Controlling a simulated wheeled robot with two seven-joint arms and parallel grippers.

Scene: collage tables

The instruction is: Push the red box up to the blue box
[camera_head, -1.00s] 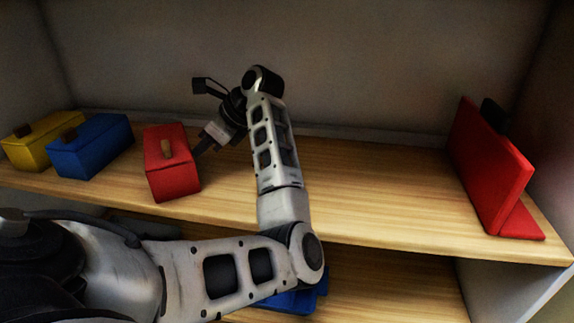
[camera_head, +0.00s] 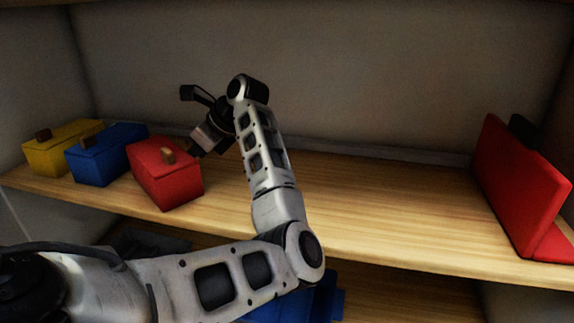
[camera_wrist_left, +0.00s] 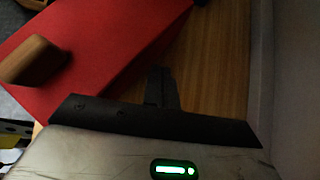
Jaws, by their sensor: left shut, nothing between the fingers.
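The red box (camera_head: 167,176) with a brown knob stands on the wooden shelf, turned at an angle. Its far left corner is close to or touching the blue box (camera_head: 106,156); I cannot tell which. In the left wrist view the red box (camera_wrist_left: 95,55) fills the upper left. My left gripper (camera_head: 194,150) is shut and empty, at the back right side of the red box. Its dark fingers (camera_wrist_left: 162,88) are beside the box wall in the wrist view; the exact contact is unclear. My right gripper is in neither view.
A yellow box (camera_head: 60,149) stands left of the blue box at the shelf's left end. A red bookend-like object (camera_head: 517,185) stands at the far right. The shelf (camera_head: 370,205) between is clear. A blue object (camera_head: 300,302) lies on the lower shelf.

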